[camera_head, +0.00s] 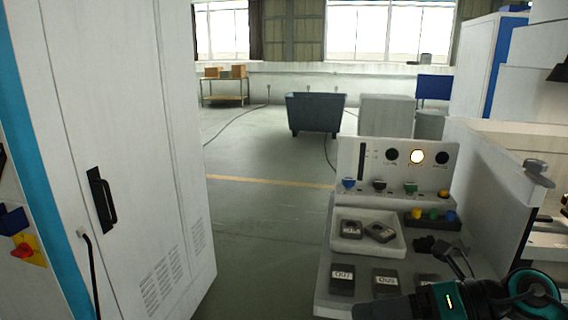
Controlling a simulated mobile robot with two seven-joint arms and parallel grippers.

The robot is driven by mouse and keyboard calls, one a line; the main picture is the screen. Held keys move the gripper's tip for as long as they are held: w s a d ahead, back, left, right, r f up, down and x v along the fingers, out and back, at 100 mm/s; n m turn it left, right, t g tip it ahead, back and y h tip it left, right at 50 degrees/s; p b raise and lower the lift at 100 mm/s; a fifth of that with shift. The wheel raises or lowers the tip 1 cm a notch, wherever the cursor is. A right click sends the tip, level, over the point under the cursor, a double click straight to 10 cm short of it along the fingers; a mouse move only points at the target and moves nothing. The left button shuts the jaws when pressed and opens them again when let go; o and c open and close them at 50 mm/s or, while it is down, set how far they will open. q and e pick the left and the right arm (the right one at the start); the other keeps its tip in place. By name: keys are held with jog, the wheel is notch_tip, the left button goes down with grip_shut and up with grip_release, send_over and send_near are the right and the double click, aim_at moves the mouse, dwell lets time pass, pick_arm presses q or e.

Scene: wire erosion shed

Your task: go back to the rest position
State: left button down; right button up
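My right arm comes in at the bottom right corner, dark with teal rings, over the front right of a grey control console (325,275). Thin dark parts that look like the fingers of my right gripper (453,260) show just above the arm, over the console's right side. They blend with dark items behind them, so I cannot tell whether they are open or shut. I see nothing held in them. My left arm and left gripper are not in view.
A white tray (398,243) with dark labelled blocks (380,232) sits on the console, with more blocks (342,279) in front. The panel (370,157) has a lit lamp. A tall white cabinet (150,150) stands left. Open floor (265,235) lies between, with a blue-grey bin (315,113) beyond.

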jog(key=d+f+m+t+h, duration=0.2)
jog(key=f+m+t+h, duration=0.55)
jog(key=m, duration=0.85)
jog(key=d+f+m+t+h, duration=0.3)
jog(key=f+m+t, duration=0.2)
jog(key=f+m, duration=0.8)
jog(key=s+a+f+m+g+h, duration=0.1)
jog(key=s+f+m+g, duration=0.3)
jog(key=s+f+m, duration=0.3)
jog(key=shift+s+a+m+g, duration=0.15)
jog(key=shift+s+m+g, duration=0.2)
jog(key=shift+s+m, duration=0.4)
jog(key=shift+s, duration=0.1)
